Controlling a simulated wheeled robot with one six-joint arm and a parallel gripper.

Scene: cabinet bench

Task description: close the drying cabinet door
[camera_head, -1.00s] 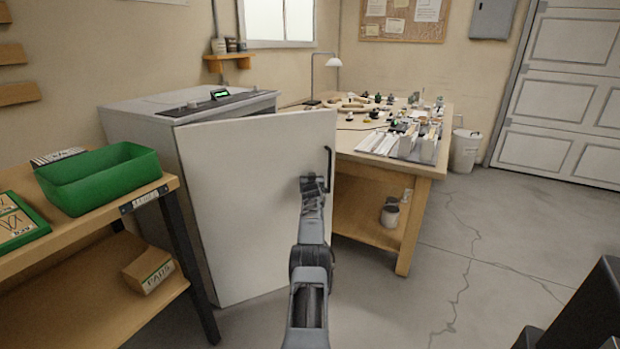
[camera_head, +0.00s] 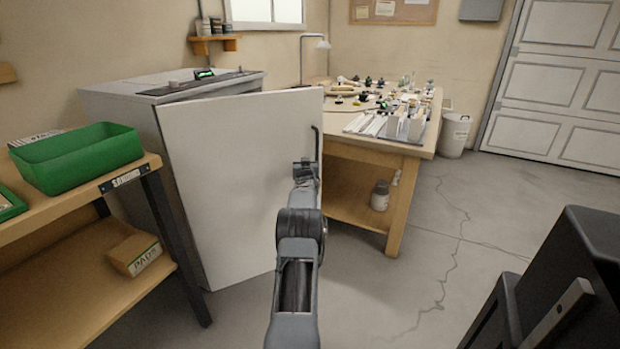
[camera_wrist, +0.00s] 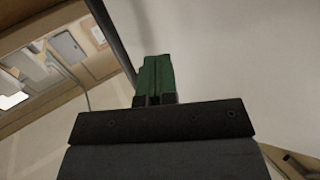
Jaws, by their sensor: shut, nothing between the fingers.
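The drying cabinet (camera_head: 150,95) is grey with a control strip on top. A dark vertical handle (camera_head: 316,143) is near the door's right edge. My gripper (camera_head: 305,168) is at the door's outer face, just left of and below the handle. In the wrist view my gripper (camera_wrist: 155,78) shows green fingers together with nothing between them, in front of the pale door (camera_wrist: 220,50). The handle bar (camera_wrist: 112,40) passes to their left. I cannot tell whether the fingertips touch the door.
A wooden bench (camera_head: 130,180) with a green tray (camera_head: 75,165) stands at the left, close to the cabinet. A cluttered wooden workbench (camera_head: 405,150) stands behind the door at right. The concrete floor (camera_head: 450,240) at right is open. A white bin (camera_head: 453,135) is farther back.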

